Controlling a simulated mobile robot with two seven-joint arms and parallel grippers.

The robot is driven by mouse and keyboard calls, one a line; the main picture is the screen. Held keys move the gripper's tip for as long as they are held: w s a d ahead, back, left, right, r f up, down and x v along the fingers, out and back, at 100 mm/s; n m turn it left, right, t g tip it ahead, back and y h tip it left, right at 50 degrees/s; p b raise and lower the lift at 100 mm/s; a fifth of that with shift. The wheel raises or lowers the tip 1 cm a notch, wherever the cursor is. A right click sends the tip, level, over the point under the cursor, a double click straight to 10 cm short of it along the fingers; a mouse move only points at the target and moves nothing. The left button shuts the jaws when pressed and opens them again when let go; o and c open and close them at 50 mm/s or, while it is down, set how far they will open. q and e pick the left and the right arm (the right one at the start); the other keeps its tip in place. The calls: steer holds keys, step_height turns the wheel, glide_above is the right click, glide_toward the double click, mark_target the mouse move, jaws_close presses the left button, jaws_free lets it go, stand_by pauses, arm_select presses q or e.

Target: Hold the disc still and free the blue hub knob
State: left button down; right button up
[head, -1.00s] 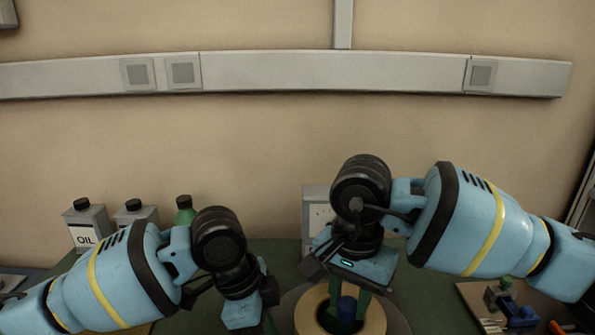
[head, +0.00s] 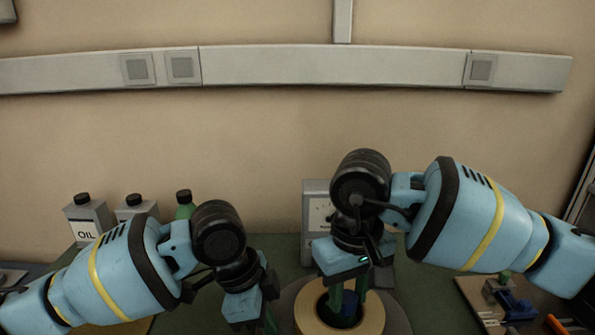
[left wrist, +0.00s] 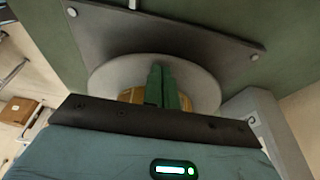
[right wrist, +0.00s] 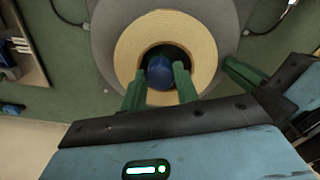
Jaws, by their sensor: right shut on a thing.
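The blue hub knob (right wrist: 160,72) sits in the dark centre of a tan tape reel (right wrist: 128,45), which lies on a grey disc (right wrist: 104,28). The knob shows partly in the head view (head: 349,302). My right gripper (right wrist: 162,79) is over the reel, with its green fingers on either side of the knob, shut on it. My left gripper (left wrist: 161,70) has its green fingers together, tips over the grey disc (left wrist: 205,85) beside the reel. It also shows at the disc's left in the head view (head: 268,322). Whether its tips touch the disc is hidden.
A grey box with a dial (head: 316,205) stands behind the disc. An oil can (head: 88,218), another can (head: 135,208) and a green bottle (head: 184,203) stand at the back left. A board with small tools (head: 490,300) lies at the right.

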arm_select(q)
steer(key=shift+s+f, duration=0.15)
steer(key=shift+f, duration=0.25)
arm_select(e)
steer(key=n, duration=0.6)
steer(key=shift+a+f, duration=0.1)
steer(key=shift+a, duration=0.05)
steer(key=shift+n, duration=0.3)
steer(key=o, duration=0.7)
steer(key=shift+a, duration=0.1)
steer(key=shift+c, duration=0.2)
steer(key=shift+d+r, duration=0.2)
steer(key=shift+r, duration=2.35)
steer(key=shift+r, duration=0.1)
